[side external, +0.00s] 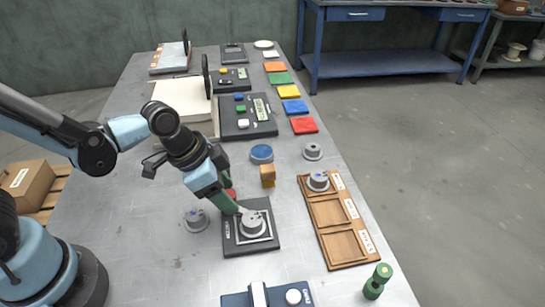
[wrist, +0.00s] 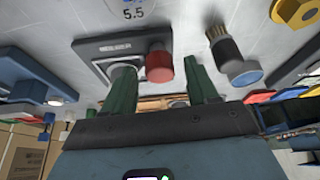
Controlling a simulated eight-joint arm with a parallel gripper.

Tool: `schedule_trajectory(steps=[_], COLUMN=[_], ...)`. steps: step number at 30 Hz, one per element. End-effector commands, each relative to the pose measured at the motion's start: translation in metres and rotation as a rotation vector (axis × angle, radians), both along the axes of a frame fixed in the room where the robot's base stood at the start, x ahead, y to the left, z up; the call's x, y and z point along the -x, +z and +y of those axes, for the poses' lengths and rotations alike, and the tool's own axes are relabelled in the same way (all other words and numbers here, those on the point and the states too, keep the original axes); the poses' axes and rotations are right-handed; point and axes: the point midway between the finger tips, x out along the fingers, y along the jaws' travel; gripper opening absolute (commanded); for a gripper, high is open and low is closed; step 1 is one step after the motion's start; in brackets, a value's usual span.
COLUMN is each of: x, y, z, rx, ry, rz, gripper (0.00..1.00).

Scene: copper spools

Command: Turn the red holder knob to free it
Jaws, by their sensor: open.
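The red knob (side external: 231,193) shows in the side view as a small patch of red partly hidden behind my gripper. In the wrist view the red knob (wrist: 158,62) appears between my two green fingers, at the edge of the dark holder (wrist: 105,46). In the side view the holder (side external: 232,245) carries a grey spool (side external: 253,225). My gripper (side external: 238,210) is low over the holder, tilted, close to the spool. In the wrist view my gripper (wrist: 160,72) is open with nothing held. Whether a finger touches the spool or knob, I cannot tell.
A grey spool (side external: 196,219) stands left of the holder. A wooden tray (side external: 325,213) with a spool in its far compartment lies to the right. An orange block (side external: 267,175) stands behind; a green cylinder (side external: 377,281) stands front right. A blue-ended cylinder (wrist: 232,62) is near my right finger.

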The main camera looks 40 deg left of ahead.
Motion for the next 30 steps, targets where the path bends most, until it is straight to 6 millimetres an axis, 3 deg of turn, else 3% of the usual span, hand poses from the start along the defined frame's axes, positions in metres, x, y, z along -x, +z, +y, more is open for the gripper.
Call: schedule_trajectory(steps=[4,15,23,30], x=[0.0,0.0001,0.0004,0.001], y=[0.0001,0.0003,0.0003,0.0002], z=[0.0,0.0001,-0.0004,-0.0015], rx=[0.0,0.0,0.001,0.0], ry=[0.0,0.001,0.029,0.154], rz=[0.0,0.0,0.001,0.0], gripper=[0.58,0.03,0.03,0.03])
